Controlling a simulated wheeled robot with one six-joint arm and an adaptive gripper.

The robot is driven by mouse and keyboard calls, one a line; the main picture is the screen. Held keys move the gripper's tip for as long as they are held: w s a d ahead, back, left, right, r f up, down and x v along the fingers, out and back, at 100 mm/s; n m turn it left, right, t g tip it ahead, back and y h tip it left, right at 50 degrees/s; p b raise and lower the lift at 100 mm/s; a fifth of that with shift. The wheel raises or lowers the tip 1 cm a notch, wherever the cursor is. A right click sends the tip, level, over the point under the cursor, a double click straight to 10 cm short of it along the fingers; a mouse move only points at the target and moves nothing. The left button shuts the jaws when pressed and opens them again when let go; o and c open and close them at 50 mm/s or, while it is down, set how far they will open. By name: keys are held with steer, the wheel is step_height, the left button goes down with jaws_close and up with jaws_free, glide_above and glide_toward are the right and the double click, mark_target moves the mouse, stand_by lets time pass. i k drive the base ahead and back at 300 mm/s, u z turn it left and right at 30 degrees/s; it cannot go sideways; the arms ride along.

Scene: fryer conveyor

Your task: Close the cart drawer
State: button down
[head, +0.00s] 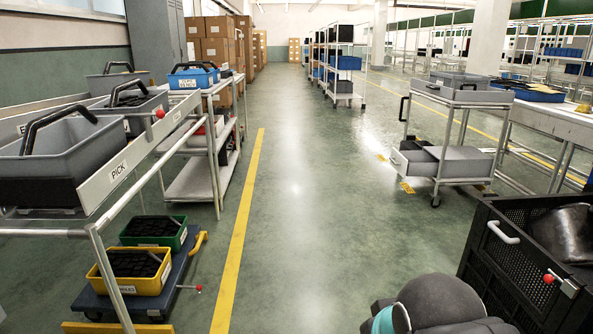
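A grey metal cart (462,100) stands on wheels right of the aisle, with an upper tray and a lower level. At the lower level, a light grey drawer (400,164) with a small label on its front sticks out to the left, past the cart's posts. Dark contents show inside it. A dark push handle (403,107) is at the cart's upper left. My gripper is not in view; only a dark rounded part of my arm with a teal band shows at the bottom, well short of the cart.
A black mesh crate (505,270) with a white handle blocks the near right. Racks with grey bins (70,150) line the left. A blue dolly (150,285) with green and yellow bins sits below them. The central floor (310,190) is clear.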

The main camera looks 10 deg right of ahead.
mark_target(406, 162)
steer(key=z, duration=0.15)
steer(key=i, duration=1.85)
steer(key=z, duration=0.4)
steer(key=i, duration=2.75)
steer(key=z, duration=0.25)
